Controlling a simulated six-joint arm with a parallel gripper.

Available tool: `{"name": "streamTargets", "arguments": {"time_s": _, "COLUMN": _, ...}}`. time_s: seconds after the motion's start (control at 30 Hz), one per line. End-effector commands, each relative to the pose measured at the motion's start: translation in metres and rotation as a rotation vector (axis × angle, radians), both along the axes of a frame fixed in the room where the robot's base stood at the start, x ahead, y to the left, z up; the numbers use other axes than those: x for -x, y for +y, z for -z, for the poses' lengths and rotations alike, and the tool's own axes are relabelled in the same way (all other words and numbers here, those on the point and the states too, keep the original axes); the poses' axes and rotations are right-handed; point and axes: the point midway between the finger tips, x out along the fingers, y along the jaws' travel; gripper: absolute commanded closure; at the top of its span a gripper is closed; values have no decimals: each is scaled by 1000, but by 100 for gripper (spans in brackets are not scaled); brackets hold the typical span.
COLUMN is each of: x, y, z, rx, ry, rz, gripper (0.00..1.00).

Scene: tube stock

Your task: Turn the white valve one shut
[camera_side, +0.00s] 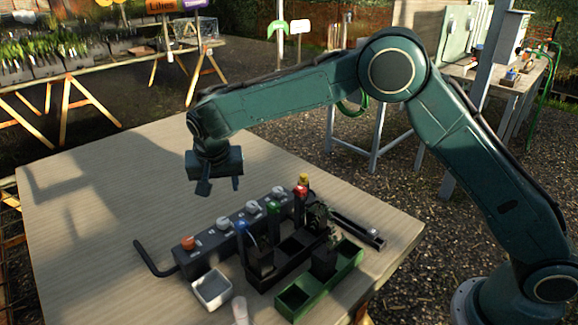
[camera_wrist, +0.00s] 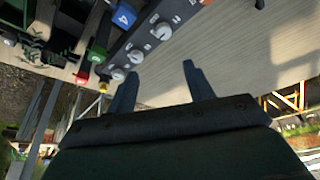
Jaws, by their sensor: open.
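A dark valve block (camera_side: 208,254) lies across the table. It has one orange knob (camera_side: 188,243) at its near-left end and several white knobs, among them one next to the orange knob (camera_side: 223,223), one in the middle (camera_side: 252,206) and one farther back (camera_side: 278,192). White knobs also show in the wrist view (camera_wrist: 162,32). I cannot tell from the markings which is valve one. My gripper (camera_side: 220,188) is open and empty, pointing down above the table behind the block. Its two fingers show apart in the wrist view (camera_wrist: 160,76), touching nothing.
A black tray (camera_side: 266,284) and a green trough (camera_side: 345,266) stand in front of the block. A small white box (camera_side: 212,288) sits near its left end, and a bent black pipe (camera_side: 152,262) lies left. The table (camera_side: 100,210) is clear on the left and behind.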

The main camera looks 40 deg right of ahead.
Motion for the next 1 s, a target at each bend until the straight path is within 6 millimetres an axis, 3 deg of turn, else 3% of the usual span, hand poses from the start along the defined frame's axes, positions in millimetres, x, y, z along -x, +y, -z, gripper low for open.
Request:
{"name": "streamTargets", "arguments": {"time_s": 0.13, "x": -6, "y": 9, "z": 16, "rx": 5, "ry": -3, "rz": 17, "gripper": 48}}
{"name": "streamTargets", "arguments": {"time_s": 0.67, "x": -11, "y": 8, "z": 31, "rx": 7, "ry": -2, "rz": 23, "gripper": 48}}
{"name": "streamTargets", "arguments": {"time_s": 1.0, "x": -25, "y": -2, "z": 71, "rx": 7, "ry": -2, "rz": 23, "gripper": 48}}
